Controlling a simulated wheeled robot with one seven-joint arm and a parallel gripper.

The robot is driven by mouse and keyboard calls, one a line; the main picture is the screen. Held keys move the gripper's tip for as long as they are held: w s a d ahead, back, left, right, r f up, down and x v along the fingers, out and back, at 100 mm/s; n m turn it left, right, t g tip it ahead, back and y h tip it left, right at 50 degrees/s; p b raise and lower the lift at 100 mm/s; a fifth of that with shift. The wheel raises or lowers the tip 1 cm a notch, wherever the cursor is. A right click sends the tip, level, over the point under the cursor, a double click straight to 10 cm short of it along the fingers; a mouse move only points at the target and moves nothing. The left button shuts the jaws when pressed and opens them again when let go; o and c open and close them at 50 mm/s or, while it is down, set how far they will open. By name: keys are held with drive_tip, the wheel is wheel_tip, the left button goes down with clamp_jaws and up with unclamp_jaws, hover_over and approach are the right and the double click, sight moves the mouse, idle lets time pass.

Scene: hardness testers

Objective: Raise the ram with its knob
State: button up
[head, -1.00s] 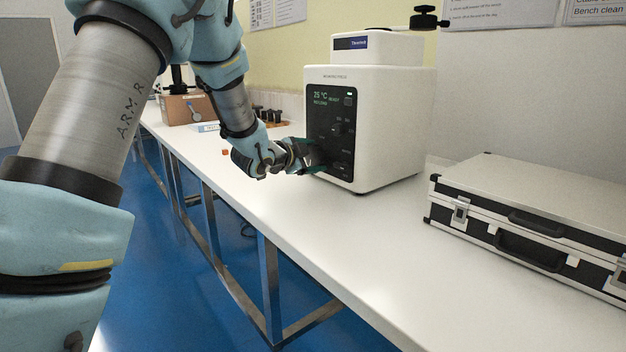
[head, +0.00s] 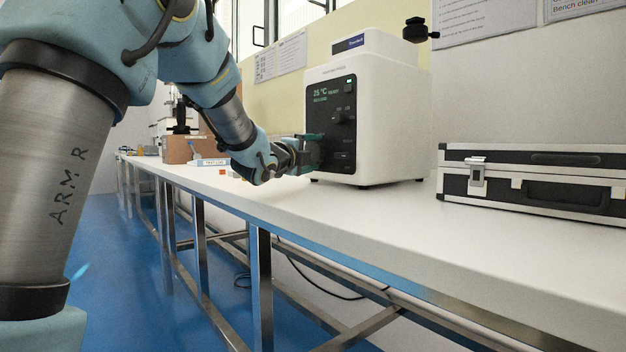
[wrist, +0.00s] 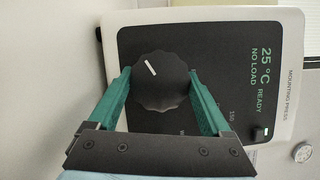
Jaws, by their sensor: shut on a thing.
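The mounting press (head: 385,120) is a white box with a black front panel, standing on the bench. In the wrist view its panel (wrist: 222,60) appears turned sideways, with green text reading 25 °C, READY and NO LOAD. A round black knob with a white pointer line (wrist: 160,82) sits between the green fingers of my gripper (wrist: 160,88), which are shut on its two sides. In the head view my gripper (head: 308,152) is at the lower left of the panel and hides part of it. I cannot make out the ram.
A black-and-silver case (head: 540,185) lies on the bench to the right. A black handle (head: 418,30) sticks out at the press's top right. A cardboard box (head: 180,150) and small items stand farther along the white bench (head: 400,225). The front bench top is clear.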

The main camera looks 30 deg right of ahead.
drive_tip(key=m+b, duration=0.1)
drive_tip(key=b, duration=0.1)
drive_tip(key=m+h+b, duration=0.1)
drive_tip(key=m+b, duration=0.1)
drive_tip(key=b, duration=0.1)
drive_tip(key=shift+f+b, duration=0.35)
drive_tip(key=shift+r+m+b, duration=0.15)
drive_tip(key=shift+m+b, duration=0.35)
drive_tip(key=shift+b, duration=0.1)
drive_tip(key=shift+r, duration=0.1)
drive_tip(key=o, duration=1.2)
drive_tip(key=shift+h, duration=0.3)
drive_tip(key=shift+c, duration=0.2)
drive_tip(key=shift+a, duration=0.1)
drive_tip(key=p+v, duration=0.1)
drive_tip(key=v, duration=0.5)
drive_tip(key=shift+r, duration=0.1)
drive_tip(key=shift+s+a, duration=0.35)
drive_tip(key=shift+a, duration=0.2)
